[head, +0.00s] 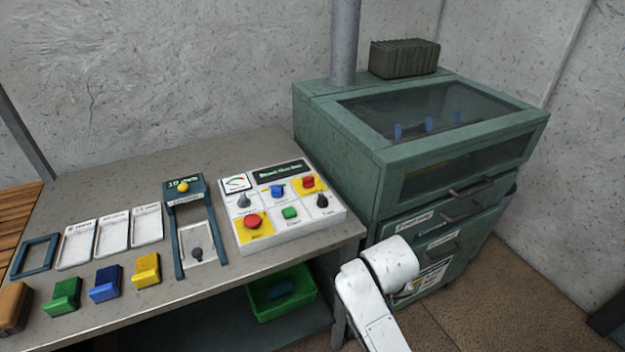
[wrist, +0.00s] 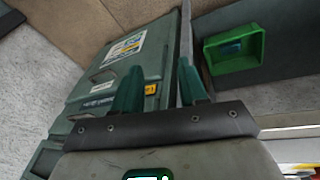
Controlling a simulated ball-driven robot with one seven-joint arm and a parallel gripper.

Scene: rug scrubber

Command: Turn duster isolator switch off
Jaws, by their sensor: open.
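The green cabinet (head: 345,165) stands right of the bench, and its front and side show in the wrist view (wrist: 100,115). A small yellow piece (wrist: 150,89) sits on the cabinet between my fingers in the picture; it may be a switch plate, but it is too small to read. My gripper (wrist: 158,66) is open and empty, its two dark green fingers apart, and I see no contact. In the head view my white arm covers part of the cabinet's lower front, and my gripper is hidden. No switch is clearly readable as the duster isolator.
A control panel (head: 285,240) with buttons and knobs lies on the bench (head: 130,315). Left of it are a sliding frame (head: 181,235), white trays (head: 113,230) and coloured blocks (head: 104,284). A green bin (head: 262,312) sits beneath the bench.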

